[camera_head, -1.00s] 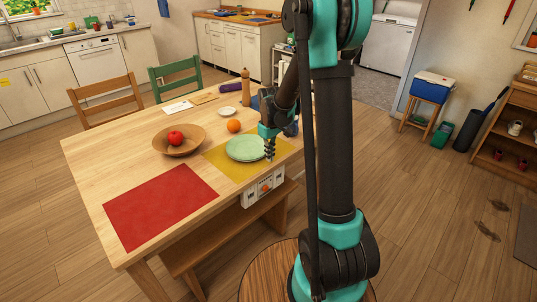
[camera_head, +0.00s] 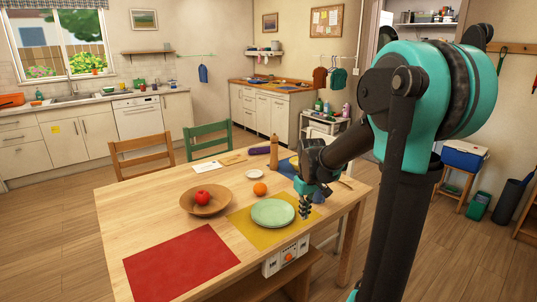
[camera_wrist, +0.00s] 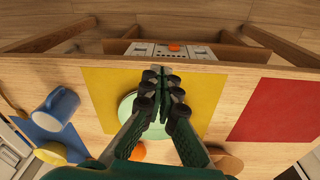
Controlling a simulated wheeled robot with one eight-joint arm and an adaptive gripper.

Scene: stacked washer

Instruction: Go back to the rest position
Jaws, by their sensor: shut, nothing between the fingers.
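My gripper (camera_head: 305,209) is shut and empty, its fingers pointing down at the right side of the green plate (camera_head: 270,213). I cannot tell from the head view whether it touches the plate. In the wrist view my gripper's fingertips (camera_wrist: 162,74) are together, and its fingers hide much of the plate (camera_wrist: 127,107). My arm reaches over the table from the right. The rest position is not marked in either view.
The wooden table (camera_head: 150,205) bears a yellow mat (camera_wrist: 203,90), a red mat (camera_head: 180,262), a bowl (camera_head: 221,206) with a red apple (camera_head: 202,197), an orange (camera_head: 260,189) and a blue mug (camera_wrist: 57,108). Chairs stand behind.

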